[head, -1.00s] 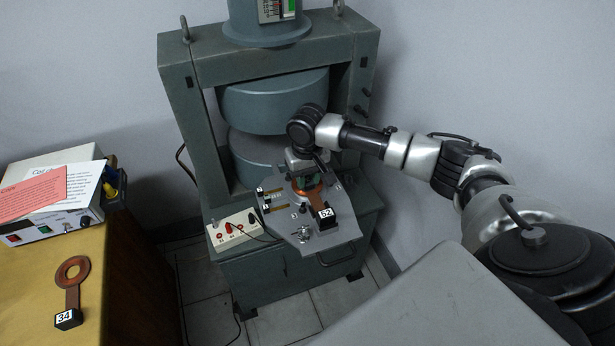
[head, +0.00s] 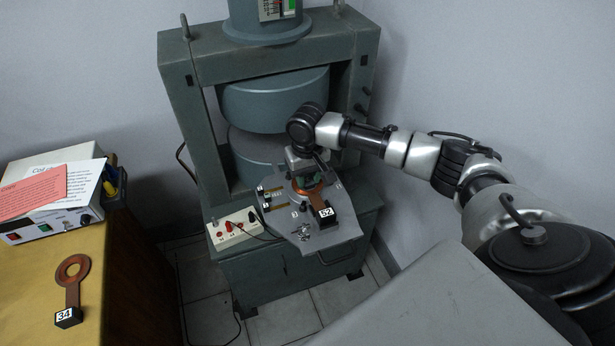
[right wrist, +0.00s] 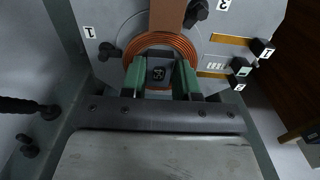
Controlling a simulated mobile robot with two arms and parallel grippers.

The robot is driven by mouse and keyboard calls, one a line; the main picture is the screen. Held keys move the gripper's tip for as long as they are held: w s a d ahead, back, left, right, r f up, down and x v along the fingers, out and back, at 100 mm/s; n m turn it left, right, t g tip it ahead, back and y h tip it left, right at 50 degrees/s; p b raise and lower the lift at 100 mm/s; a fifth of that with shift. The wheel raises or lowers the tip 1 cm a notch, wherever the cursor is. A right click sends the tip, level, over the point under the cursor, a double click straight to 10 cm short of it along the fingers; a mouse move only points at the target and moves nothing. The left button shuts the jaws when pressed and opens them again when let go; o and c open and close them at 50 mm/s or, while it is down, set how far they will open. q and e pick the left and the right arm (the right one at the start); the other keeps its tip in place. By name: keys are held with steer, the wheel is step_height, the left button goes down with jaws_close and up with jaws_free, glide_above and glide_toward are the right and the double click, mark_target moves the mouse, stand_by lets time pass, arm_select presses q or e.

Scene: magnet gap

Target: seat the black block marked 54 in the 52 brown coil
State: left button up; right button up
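The 52 brown coil (head: 311,197) lies on the grey plate in front of the press, its black tag marked 52 toward me. It also shows in the right wrist view (right wrist: 190,50) as a ring of copper windings. The black block marked 54 (right wrist: 159,75) is between the green fingers of my right gripper (right wrist: 160,82), with no clear gap on either side. The block appears over or within the coil's opening; its depth is hidden by the fingers. In the head view my right gripper (head: 312,180) points down at the coil. My left gripper is out of view.
The press's round poles (head: 275,100) stand right behind the plate (head: 340,230). Another coil tagged 34 (head: 72,270) lies on the yellow table at left, near a white instrument box (head: 50,225). Small black clamps (right wrist: 195,12) and terminals (right wrist: 241,67) stand around the coil.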

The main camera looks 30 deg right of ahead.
mark_target(307, 179)
steer(key=shift+o, duration=0.3)
step_height(307, 179, up, 12)
steer(key=shift+p, duration=0.4)
steer(key=shift+w, duration=0.1)
